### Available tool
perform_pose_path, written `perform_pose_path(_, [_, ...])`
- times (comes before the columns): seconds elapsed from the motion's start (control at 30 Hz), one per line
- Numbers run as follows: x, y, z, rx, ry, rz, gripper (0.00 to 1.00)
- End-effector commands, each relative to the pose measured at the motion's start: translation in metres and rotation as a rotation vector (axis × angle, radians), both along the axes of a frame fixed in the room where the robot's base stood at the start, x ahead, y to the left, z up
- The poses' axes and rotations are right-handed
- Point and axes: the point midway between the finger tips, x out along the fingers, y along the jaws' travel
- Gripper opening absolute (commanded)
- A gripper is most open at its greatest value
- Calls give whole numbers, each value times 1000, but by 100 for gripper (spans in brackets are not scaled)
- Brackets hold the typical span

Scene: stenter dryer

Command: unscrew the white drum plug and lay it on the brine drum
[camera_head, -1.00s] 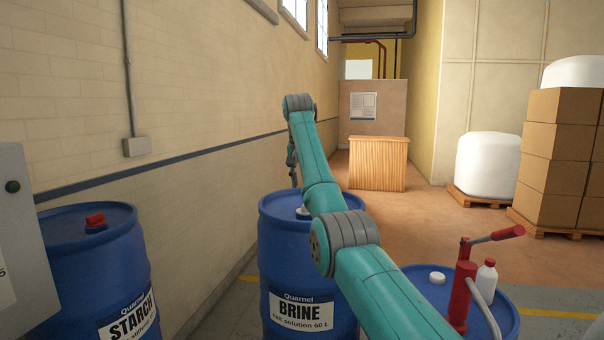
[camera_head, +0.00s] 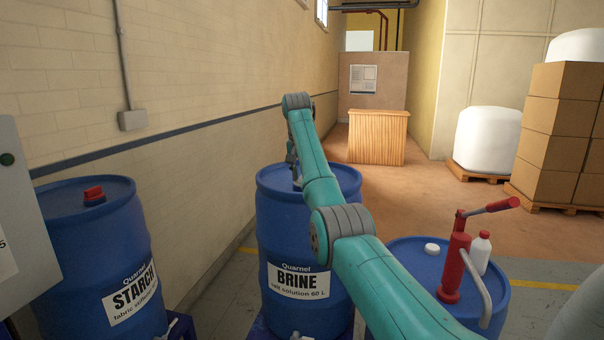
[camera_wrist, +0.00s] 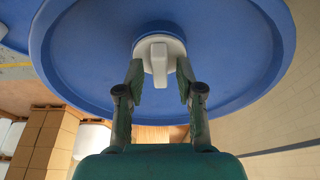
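The blue brine drum (camera_head: 270,225) stands in the middle of the head view, lettered "BRINE". The white drum plug (camera_wrist: 158,48) sits in the drum's lid (camera_wrist: 85,60) in the wrist view and has a raised straight grip bar. In the head view the plug (camera_head: 298,184) shows only in part beside my arm. My gripper (camera_wrist: 160,75) is open, its two fingers on either side of the grip bar's near end. A gap shows between each finger and the bar. In the head view my gripper (camera_head: 292,160) is partly hidden behind my arm.
A blue starch drum (camera_head: 60,240) with a red plug (camera_head: 93,194) stands left. On the right, another blue drum (camera_head: 400,262) bears a white cap (camera_head: 432,249), a red hand pump (camera_head: 457,265) and a white bottle (camera_head: 481,252). The wall (camera_head: 200,110) runs close along the left.

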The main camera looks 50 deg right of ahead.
Motion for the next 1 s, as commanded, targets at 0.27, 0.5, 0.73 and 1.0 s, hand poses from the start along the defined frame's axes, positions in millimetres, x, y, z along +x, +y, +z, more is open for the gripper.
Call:
perform_pose_path(0.27, [0, 0, 0, 0, 0, 1, 0])
perform_pose_path(0.5, [-1, -1, 0, 0, -1, 177, 0])
perform_pose_path(0.73, [-1, -1, 1, 0, 0, 412, 0])
perform_pose_path(1.0, [-1, -1, 1, -1, 0, 452, 0])
